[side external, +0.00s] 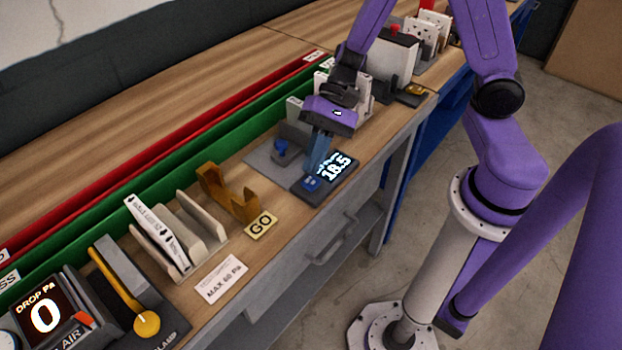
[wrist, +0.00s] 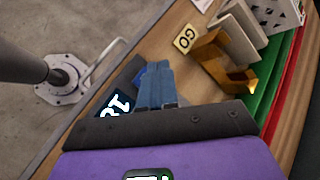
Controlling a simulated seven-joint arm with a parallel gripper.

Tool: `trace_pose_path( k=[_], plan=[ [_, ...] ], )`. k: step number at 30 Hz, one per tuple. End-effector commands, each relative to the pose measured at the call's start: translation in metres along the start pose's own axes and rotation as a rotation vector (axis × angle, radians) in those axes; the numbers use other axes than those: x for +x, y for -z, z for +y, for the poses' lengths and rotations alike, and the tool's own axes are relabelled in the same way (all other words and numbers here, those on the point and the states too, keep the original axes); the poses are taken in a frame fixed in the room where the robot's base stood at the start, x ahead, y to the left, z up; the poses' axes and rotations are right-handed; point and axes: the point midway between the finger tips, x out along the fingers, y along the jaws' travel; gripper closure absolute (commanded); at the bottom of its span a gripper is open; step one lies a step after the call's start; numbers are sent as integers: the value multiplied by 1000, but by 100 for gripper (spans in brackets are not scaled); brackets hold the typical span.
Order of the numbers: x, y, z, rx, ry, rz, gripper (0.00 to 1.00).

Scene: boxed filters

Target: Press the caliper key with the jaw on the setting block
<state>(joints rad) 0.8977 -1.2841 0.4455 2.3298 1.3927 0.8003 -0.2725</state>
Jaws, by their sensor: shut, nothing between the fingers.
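The caliper readout (side external: 340,170) is a dark box near the bench's front edge, lit with "18.5". Its blue key (side external: 311,183) is at the left end. My gripper (side external: 316,168) points down with its blue fingers together and empty, the tips at or just above the key; I cannot tell whether they touch it. In the wrist view the fingers (wrist: 155,70) cover part of the readout (wrist: 113,105). A grey plate (side external: 262,156) with a blue knob (side external: 281,147) lies behind the readout. Whether the jaw sits on a setting block is unclear.
Racked filters (side external: 165,235) and a yellow-handled clamp (side external: 125,285) are further left. Green (side external: 190,190) and red (side external: 150,165) rails run behind. A white box (side external: 392,58) stands beyond my gripper.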

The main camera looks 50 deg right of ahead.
Motion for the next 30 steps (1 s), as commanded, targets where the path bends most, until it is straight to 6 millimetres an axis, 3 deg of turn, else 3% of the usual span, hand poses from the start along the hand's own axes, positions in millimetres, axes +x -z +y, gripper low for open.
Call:
trace_pose_path(
  k=[30],
  plan=[
    [8,6,6,0,0,1,100]
  ],
)
